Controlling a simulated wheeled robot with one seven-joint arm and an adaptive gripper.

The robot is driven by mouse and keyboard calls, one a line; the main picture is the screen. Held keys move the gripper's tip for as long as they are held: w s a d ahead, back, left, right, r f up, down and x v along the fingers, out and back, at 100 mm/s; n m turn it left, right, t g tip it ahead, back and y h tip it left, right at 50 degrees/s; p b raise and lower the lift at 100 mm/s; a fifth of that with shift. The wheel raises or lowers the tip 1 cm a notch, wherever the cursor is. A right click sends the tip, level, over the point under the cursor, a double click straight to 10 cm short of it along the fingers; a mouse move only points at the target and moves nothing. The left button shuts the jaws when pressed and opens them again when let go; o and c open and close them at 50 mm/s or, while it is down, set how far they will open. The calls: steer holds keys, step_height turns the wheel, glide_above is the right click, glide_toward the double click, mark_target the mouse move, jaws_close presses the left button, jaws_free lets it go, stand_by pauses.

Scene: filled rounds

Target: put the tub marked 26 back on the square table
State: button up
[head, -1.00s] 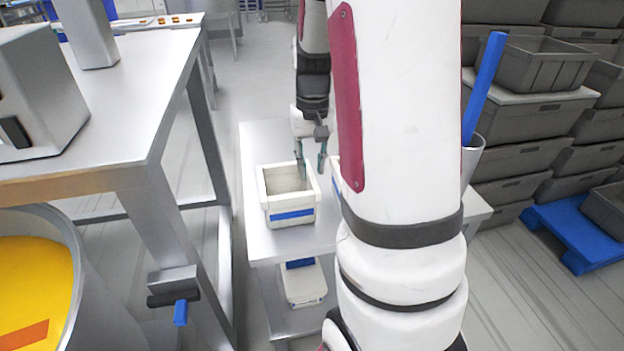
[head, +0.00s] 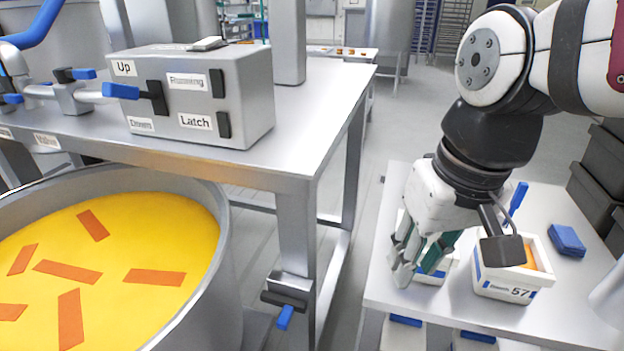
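My gripper (head: 420,262) points down over the low grey table (head: 397,300) at the right. Its fingers are beside or over a white tub (head: 438,275) with a blue strip, mostly hidden behind them. I cannot tell whether they hold its wall. No number shows on that tub. Close to its right stands a white tub marked 57 (head: 508,291), with something orange inside. The number 26 cannot be read anywhere, and I cannot tell which surface is the square table.
A steel table (head: 285,125) at the left carries a grey control box (head: 200,100) with levers. Below it is a big round vat (head: 228,265) with yellow contents and orange strips. A blue block (head: 567,240) lies on the low table. Open floor (head: 385,125) shows between the tables.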

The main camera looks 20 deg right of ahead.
steer(key=shift+n, duration=0.7)
steer(key=s, duration=0.1)
steer(key=s+a, duration=0.1)
steer(key=s, duration=0.1)
steer(key=s+a+f, duration=0.1)
steer(key=s, duration=0.1)
steer(key=shift+s+a, duration=0.15)
steer(key=shift+a, duration=0.1)
steer(key=shift+r, duration=0.1)
step_height(320, 180, up, 10)
steer(key=t+p, duration=0.2)
steer(key=p, duration=0.6)
steer(key=shift+d, duration=0.15)
